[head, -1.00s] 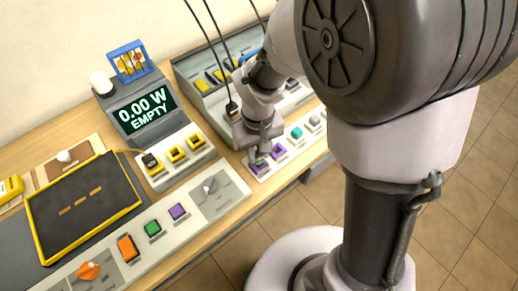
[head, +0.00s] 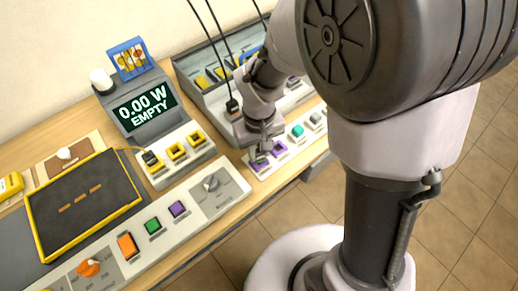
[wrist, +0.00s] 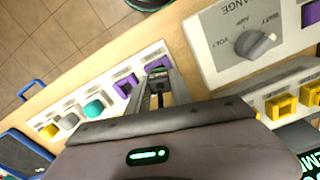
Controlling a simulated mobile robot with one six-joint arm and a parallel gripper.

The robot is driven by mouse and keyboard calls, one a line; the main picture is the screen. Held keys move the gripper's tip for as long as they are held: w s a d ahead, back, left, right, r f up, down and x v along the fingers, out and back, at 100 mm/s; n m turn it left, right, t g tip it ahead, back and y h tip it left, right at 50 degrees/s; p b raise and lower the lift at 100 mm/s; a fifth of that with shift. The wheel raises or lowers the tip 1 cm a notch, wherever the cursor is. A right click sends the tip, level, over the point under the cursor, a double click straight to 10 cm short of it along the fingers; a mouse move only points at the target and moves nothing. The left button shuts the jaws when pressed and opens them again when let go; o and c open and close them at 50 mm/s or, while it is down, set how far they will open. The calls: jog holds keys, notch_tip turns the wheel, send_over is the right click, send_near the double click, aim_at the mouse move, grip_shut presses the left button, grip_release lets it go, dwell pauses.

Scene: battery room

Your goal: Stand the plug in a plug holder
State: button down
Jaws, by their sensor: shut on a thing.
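My gripper (head: 261,153) is low over the left end of a row of coloured blocks in pale mounts at the bench's front edge. In the wrist view its fingers (wrist: 159,95) are close together with a dark piece between them, just in front of the end purple block (wrist: 157,65). The fingers partly hide what is held, so I cannot tell its full shape. A black plug (head: 152,160) with a thin cord sits at the left of the meter's yellow sockets (head: 178,152). Another dark plug (head: 232,106) hangs on a black cable by the rear console.
The meter (head: 142,106) reads 0.00 W EMPTY. A second purple block (head: 279,148), a teal one (head: 297,131) and a grey one (head: 315,119) stand right of my gripper. A control panel with a dial (head: 211,183) lies to the left. A yellow-rimmed black tray (head: 100,213) is further left.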

jog(key=shift+f+b, duration=0.55)
jog(key=shift+f, duration=0.1)
jog(key=c, duration=1.4)
grip_release()
jog(key=shift+c, duration=0.2)
notch_tip(320, 180, up, 11)
jog(key=p, duration=0.9)
